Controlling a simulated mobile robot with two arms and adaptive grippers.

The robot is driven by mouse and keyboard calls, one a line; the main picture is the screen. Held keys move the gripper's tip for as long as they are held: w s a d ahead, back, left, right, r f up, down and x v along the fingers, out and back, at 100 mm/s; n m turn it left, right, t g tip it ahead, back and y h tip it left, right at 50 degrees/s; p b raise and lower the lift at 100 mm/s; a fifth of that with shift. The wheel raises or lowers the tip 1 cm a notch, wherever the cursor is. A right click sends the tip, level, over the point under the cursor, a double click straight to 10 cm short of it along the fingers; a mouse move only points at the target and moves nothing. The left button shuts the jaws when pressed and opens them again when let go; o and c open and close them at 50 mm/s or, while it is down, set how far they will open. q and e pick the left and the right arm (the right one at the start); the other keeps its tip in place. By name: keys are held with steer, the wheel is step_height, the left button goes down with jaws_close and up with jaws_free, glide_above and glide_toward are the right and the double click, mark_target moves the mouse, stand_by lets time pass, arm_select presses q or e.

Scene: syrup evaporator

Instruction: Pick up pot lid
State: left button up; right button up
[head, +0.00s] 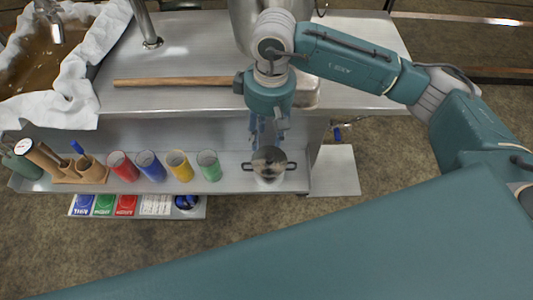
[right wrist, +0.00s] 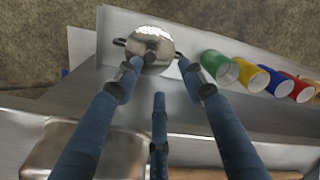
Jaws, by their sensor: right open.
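A small pot with a shiny metal lid (head: 268,158) stands upright on the lower shelf, near its right end, with a dark handle on each side. The lid also shows in the right wrist view (right wrist: 155,45), with a knob near its middle. My right gripper (head: 262,140) points down just above and behind the lid. In the right wrist view my right gripper (right wrist: 160,75) has its fingers spread apart, with nothing between them; the lid lies just beyond the fingertips. Whether a finger touches the lid I cannot tell. My left gripper is not in view.
A row of green (head: 209,165), yellow (head: 180,166), blue (head: 151,166) and red (head: 122,167) cups stands left of the pot. A wooden holder (head: 80,172) is farther left. A wooden-handled tool (head: 175,81) and metal tray (head: 306,92) lie on the counter above.

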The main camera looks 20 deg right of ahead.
steer(key=d, duration=0.2)
glide_above(269, 154)
steer(key=shift+h, duration=0.4)
steer(key=f, duration=0.4)
steer(key=shift+d+f, duration=0.3)
steer(key=shift+d, duration=0.05)
steer(key=f, duration=0.5)
steer(key=shift+s+a+f, duration=0.15)
steer(key=shift+a+f, duration=0.15)
steer(key=shift+f, duration=0.1)
jaws_close()
